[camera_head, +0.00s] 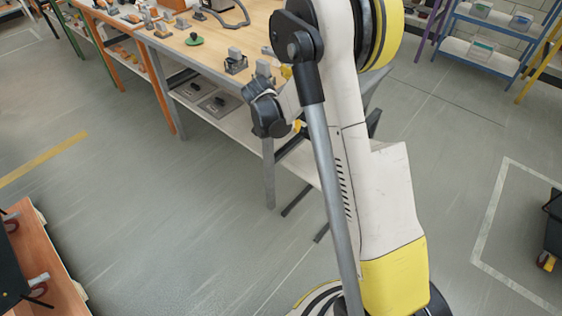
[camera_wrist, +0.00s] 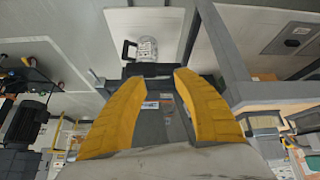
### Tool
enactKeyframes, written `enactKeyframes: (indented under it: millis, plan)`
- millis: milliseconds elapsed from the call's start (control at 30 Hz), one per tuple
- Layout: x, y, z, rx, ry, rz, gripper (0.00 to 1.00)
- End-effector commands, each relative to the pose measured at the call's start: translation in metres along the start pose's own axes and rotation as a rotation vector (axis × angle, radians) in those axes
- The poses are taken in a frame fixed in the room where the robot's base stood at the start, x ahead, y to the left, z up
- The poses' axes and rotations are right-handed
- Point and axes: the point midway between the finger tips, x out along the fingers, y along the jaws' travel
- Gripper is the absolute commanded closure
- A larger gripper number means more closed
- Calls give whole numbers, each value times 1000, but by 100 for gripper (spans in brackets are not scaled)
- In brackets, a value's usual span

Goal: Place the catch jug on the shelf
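My gripper (camera_wrist: 158,82) shows in the wrist view with its two yellow fingers apart and nothing clearly held between them. A clear, jug-like vessel with a dark handle (camera_wrist: 143,48), likely the catch jug, is beyond the fingertips against a pale surface. I cannot tell whether it touches anything there. In the head view my gripper shows only as small yellow bits (camera_head: 298,126) beside the workbench, mostly hidden by my arm. I cannot make out the jug in the head view. The workbench's pale lower shelf (camera_head: 222,117) is partly visible.
The wooden workbench (camera_head: 225,22) holds several small parts and fixtures. Two grey trays (camera_head: 217,105) lie on its lower shelf. A blue shelf rack (camera_head: 484,48) stands at the back right. An orange-topped cart (camera_head: 38,268) is at lower left. The floor between is open.

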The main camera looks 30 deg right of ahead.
Motion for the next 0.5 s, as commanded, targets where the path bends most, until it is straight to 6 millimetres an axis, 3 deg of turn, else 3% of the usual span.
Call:
enactKeyframes:
  millis: [33,200,367,500]
  plan:
    - [-31,4,-2,-45,-10,-33,65]
    - [-121,22,3,-216,-34,-153,65]
    - [-193,50,26,-372,-37,-270,65]
    - [-243,80,56,-500,-24,-372,65]
